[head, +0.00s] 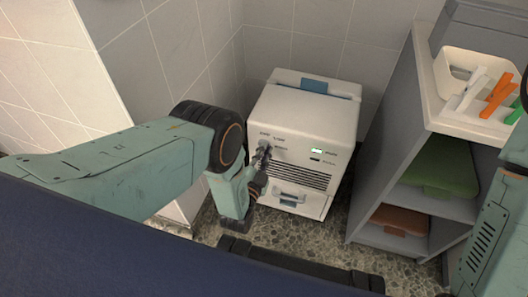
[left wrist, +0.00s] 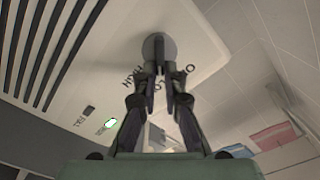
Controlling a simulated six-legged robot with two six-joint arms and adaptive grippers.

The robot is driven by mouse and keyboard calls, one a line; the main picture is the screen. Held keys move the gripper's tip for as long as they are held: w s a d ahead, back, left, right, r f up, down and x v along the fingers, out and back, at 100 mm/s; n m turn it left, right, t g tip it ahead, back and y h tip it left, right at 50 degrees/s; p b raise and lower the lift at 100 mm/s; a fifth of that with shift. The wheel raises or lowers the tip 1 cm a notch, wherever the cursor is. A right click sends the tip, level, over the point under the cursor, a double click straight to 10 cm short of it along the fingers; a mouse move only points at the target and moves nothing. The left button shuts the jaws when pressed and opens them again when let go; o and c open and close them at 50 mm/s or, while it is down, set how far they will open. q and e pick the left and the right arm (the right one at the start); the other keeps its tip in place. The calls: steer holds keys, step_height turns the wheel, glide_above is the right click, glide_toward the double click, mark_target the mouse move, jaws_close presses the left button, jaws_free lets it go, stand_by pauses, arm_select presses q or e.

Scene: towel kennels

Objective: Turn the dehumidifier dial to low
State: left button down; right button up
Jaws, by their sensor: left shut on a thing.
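The white dehumidifier (head: 303,113) stands on the floor in the corner, with a grey front dial, vent slots, a lit green indicator and a lower drawer with a handle. My left gripper (head: 262,152) reaches its front from the left and covers most of the dial. In the left wrist view, the left gripper (left wrist: 160,72) is shut on the grey round dial (left wrist: 158,42), its fingers on either side of the dial's grip. Printed labels surround the dial, HIGH at the left, others partly hidden by the fingers. The dial's exact setting cannot be told. My right gripper is not seen.
A grey shelf unit (head: 392,150) stands to the right, with a white bin (head: 447,68) of orange and white handled items on top. Its shelves hold a green folded towel (head: 440,178) and a brown one (head: 400,219). Tiled walls close in behind and left.

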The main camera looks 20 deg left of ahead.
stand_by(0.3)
arm_select(q)
steer(key=c, duration=1.4)
jaws_free()
steer(key=shift+c, duration=0.2)
steer(key=s, duration=0.7)
steer(key=shift+s, duration=0.3)
steer(key=shift+a, duration=0.1)
